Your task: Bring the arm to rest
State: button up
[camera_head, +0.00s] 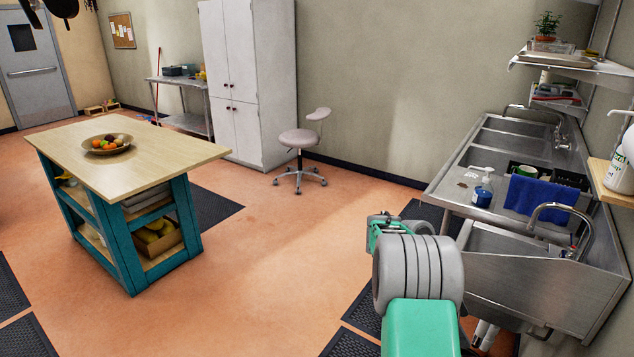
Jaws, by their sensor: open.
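My arm reaches up from the bottom of the head view, with a green link and a ribbed grey joint in front. My gripper (379,232) shows only in part at the far end of the arm, as a small grey and green piece. It is open. I see nothing held in it. It is over the orange floor, just left of the steel sink unit, and apart from it as far as I can see. The arm's own joint hides much of the gripper.
The steel sink unit (455,190) with a soap bottle (482,192) and blue towel (540,197) stands close on the right. A teal kitchen island (165,150) with a fruit bowl (107,145) is at left. A stool (299,140) stands behind.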

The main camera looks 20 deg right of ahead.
jog(key=a+f+n+t+y, duration=0.1)
jog(key=a+f+n+y, duration=0.1)
jog(key=a+f+n, duration=0.6)
jog(key=a+f+n+t+y, duration=0.1)
jog(key=a+n, duration=0.5)
jog(key=n, duration=0.3)
jog(key=s+a+r+n+t+y, duration=0.1)
jog(key=a+r+n+t, duration=0.15)
jog(key=a, duration=0.45)
jog(key=s+a+r+n+t, duration=0.1)
jog(key=a+r+n, duration=0.2)
jog(key=a, duration=0.5)
jog(key=w+a+r+n+t, duration=0.2)
jog(key=a+r+n+t, duration=0.2)
jog(key=a+r, duration=0.4)
notch_tip(320, 180, up, 3)
jog(key=shift+w+a+f, duration=0.15)
